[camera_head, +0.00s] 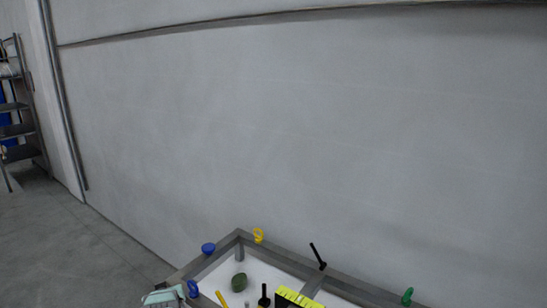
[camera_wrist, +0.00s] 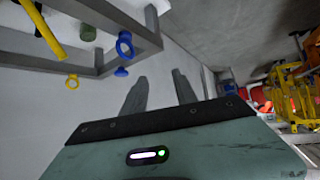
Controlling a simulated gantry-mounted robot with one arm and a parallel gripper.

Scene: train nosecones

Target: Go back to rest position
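My gripper (camera_wrist: 159,76) shows in the wrist view as two dark grey fingers standing apart with nothing between them, so it is open and empty. Its pale teal body fills the bottom of that view. In the head view, a pale teal part that looks like my gripper's body (camera_head: 163,298) is at the bottom edge, just outside the left side of the metal frame (camera_head: 345,283). Its fingers cannot be made out there. The wrist view shows the frame's bars (camera_wrist: 152,28) to the upper left of the fingers, apart from them.
In the head view, blue rings, a yellow ring (camera_head: 258,235), a green piece (camera_head: 407,296) and a black rod (camera_head: 317,256) are on the frame. A dark green object (camera_head: 239,282) lies inside. Yellow racks (camera_wrist: 288,98) stand right in the wrist view; floor at left is clear.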

